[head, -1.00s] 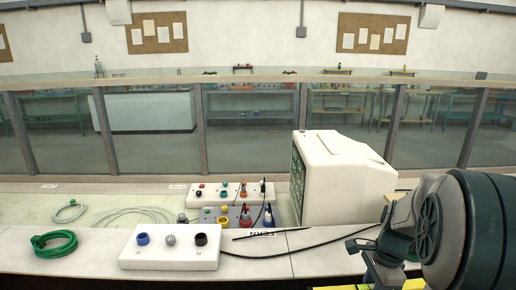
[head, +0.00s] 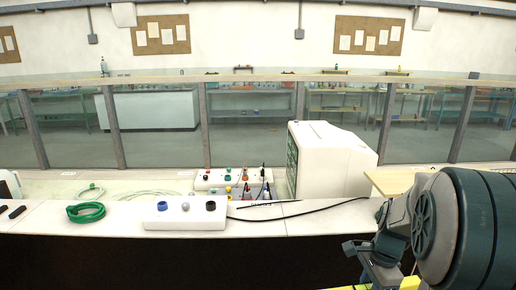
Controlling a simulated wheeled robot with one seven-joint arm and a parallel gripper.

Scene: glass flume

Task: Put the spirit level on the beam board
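A yellow bar (head: 410,284), which I take for the spirit level, shows in part at the bottom edge, beneath my gripper (head: 374,274). It stays with my gripper over the dark floor in front of the counter, so my gripper appears shut on it; the fingertips are mostly hidden. A light wooden board (head: 392,181), likely the beam board, lies on the counter at the right, beyond my arm. My arm covers its right part.
A white monitor-like case (head: 335,162) stands left of the board.

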